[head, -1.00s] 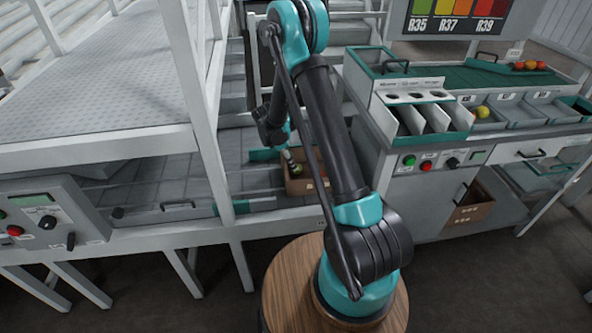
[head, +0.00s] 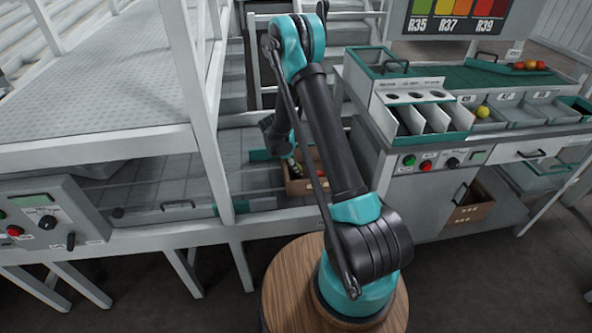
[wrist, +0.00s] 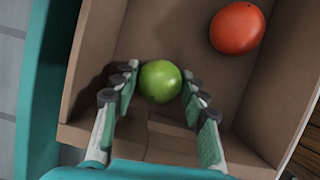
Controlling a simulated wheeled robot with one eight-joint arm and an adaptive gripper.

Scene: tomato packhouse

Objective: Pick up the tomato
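A green tomato (wrist: 160,82) lies in a brown cardboard box (wrist: 137,140), close to its near wall in the wrist view. A red tomato (wrist: 237,28) lies in the same box, farther off at the upper right. My gripper (wrist: 158,75) is open, with one finger on each side of the green tomato. Narrow gaps seem to show between the pads and the fruit. In the head view the box (head: 297,188) stands on the grey bench, with my gripper reaching down into it. My arm partly hides the box and tomatoes there.
A white frame post (head: 205,120) stands left of the box. At the right is a sorting bench with white dividers (head: 430,118) and grey bins (head: 540,113) holding a yellow tomato (head: 483,111). More tomatoes (head: 530,65) lie on the green belt behind.

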